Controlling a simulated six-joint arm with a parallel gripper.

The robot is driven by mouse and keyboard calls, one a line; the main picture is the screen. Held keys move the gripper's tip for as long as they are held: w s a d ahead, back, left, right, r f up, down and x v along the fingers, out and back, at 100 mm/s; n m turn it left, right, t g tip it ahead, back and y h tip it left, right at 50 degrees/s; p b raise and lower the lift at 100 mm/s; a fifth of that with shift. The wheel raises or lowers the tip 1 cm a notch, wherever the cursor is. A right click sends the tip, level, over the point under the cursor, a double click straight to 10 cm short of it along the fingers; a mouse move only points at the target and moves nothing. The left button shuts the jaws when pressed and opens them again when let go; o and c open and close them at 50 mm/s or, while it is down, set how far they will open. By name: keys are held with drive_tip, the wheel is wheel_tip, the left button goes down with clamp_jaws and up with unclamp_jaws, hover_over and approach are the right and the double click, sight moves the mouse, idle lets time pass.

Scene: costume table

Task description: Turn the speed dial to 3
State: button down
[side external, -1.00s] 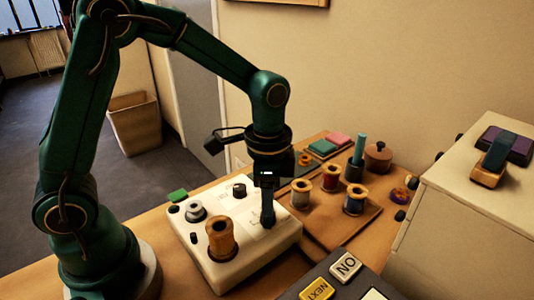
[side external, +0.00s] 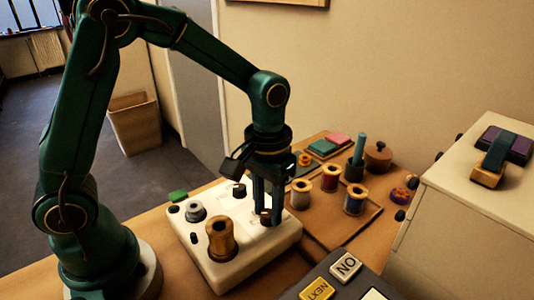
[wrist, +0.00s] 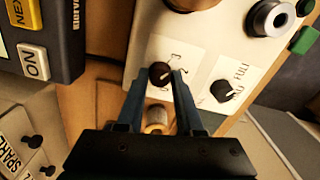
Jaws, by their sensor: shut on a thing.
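The speed dial (wrist: 158,72) is a small dark knob on the white machine panel, with a white label with small figures around it. In the side view the dial (side external: 265,217) sits near the right end of the panel, between my fingers. My gripper (side external: 267,214) points straight down and is shut on the dial; its two blue fingertips (wrist: 159,76) flank the knob in the wrist view. A pale mark shows on the knob's face, but I cannot tell for sure which figure it points at. The fingers partly cover the label.
A second black dial (wrist: 222,91) marked FULL is beside it. A tall wooden spool (side external: 221,240) and a grey knob (side external: 196,211) stand on the machine. A board (side external: 345,225) with thread spools lies to the right.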

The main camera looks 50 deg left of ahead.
sight(268, 213)
drive_tip(key=shift+n, duration=1.1)
drive_tip(key=c, duration=0.6)
unclamp_jaws()
drive_tip(key=shift+o, duration=0.2)
drive_tip(key=shift+r, duration=2.6)
